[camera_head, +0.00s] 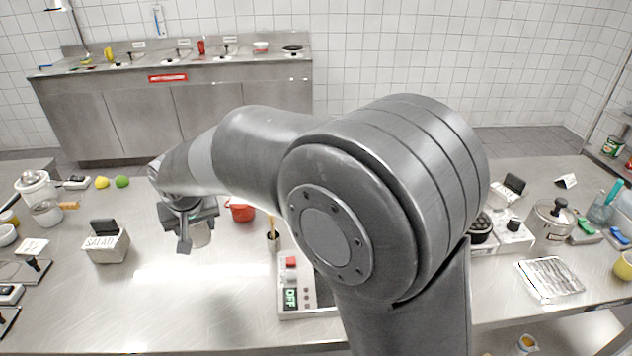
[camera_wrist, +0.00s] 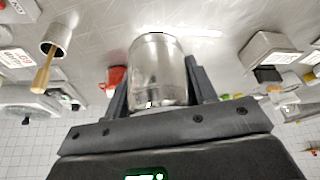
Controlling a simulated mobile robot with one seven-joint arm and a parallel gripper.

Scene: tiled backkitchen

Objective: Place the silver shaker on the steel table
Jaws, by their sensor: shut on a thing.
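The silver shaker (camera_wrist: 158,68) is a shiny metal cylinder between the two dark fingers of my gripper (camera_wrist: 156,82) in the wrist view. My gripper is shut on it. In the head view, my gripper (camera_head: 190,222) is over the left-middle part of the steel table (camera_head: 170,312), and a small part of the shaker (camera_head: 201,236) shows behind a finger. The rest of the shaker is hidden there. I cannot tell for sure whether its base touches the table.
A red pot (camera_head: 240,211), a wooden-handled cup (camera_head: 273,240) and a digital scale (camera_head: 300,300) are to the right. Bare steel lies in front of my gripper. My arm hides the table's middle.

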